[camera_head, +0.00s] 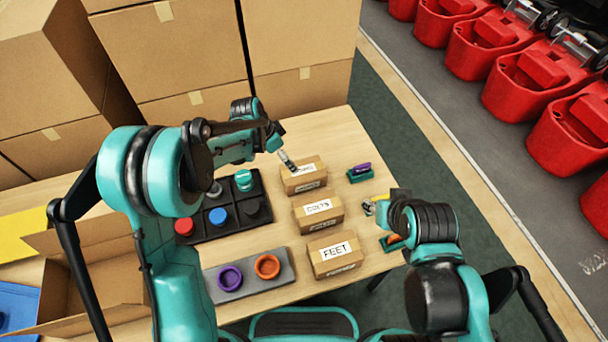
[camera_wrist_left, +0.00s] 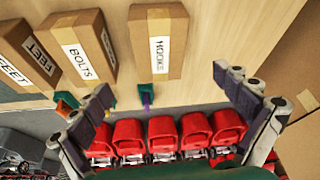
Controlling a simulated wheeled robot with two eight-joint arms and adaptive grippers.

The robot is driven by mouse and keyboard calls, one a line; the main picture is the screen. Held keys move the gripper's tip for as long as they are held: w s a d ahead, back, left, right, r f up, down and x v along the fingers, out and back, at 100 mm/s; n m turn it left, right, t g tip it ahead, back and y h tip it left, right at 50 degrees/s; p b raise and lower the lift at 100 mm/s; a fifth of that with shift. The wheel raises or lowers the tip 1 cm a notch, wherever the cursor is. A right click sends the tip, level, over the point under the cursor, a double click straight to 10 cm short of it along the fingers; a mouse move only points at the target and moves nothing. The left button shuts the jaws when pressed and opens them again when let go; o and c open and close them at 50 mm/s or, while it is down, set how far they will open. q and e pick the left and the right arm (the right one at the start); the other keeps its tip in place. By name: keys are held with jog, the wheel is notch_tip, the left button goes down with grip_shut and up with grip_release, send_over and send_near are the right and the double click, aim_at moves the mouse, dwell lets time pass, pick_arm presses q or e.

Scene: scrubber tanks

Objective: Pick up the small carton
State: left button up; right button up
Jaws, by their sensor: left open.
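Three small brown cartons with white labels stand in a row on the wooden table. The HOOKS carton (camera_head: 302,184) is farthest, the BOLTS carton (camera_head: 327,218) is in the middle, and the FEET carton (camera_head: 345,265) is nearest. My left gripper (camera_head: 286,160) is at the far edge of the HOOKS carton in the head view. In the left wrist view the open left gripper (camera_wrist_left: 168,100) has its fingers wide apart, with the HOOKS carton (camera_wrist_left: 175,45) beyond them and nothing held. My right gripper (camera_head: 370,208) is right of the BOLTS carton; its jaws are unclear.
A dark tray (camera_head: 213,233) with coloured round pieces lies left of the cartons. A grey plate (camera_head: 287,281) holds purple and orange rings. Small teal holders (camera_head: 361,175) stand to the right. Large boxes (camera_head: 195,109) stand behind; red tanks (camera_head: 490,42) line the floor.

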aim_at(302, 170)
pick_arm(q)
jog(key=d+f, duration=0.1)
jog(key=f, duration=0.1)
jog(key=w+d+f+m, duration=0.1)
jog(key=f, duration=0.2)
jog(key=w+d+f+m+b, duration=0.1)
jog(key=f, duration=0.2)
jog(key=shift+f+g+h, duration=0.2)
jog(key=shift+g+h, duration=0.1)
jog(key=shift+g, duration=0.1)
jog(key=b+x, duration=0.1)
jog(key=x, duration=0.1)
jog(key=b+x, duration=0.1)
jog(key=x, duration=0.2)
jog(key=shift+w+d, duration=0.15)
jog(key=shift+d, duration=0.2)
jog(key=shift+c, duration=0.3)
jog(key=shift+r, duration=0.1)
jog(key=c, duration=1.1)
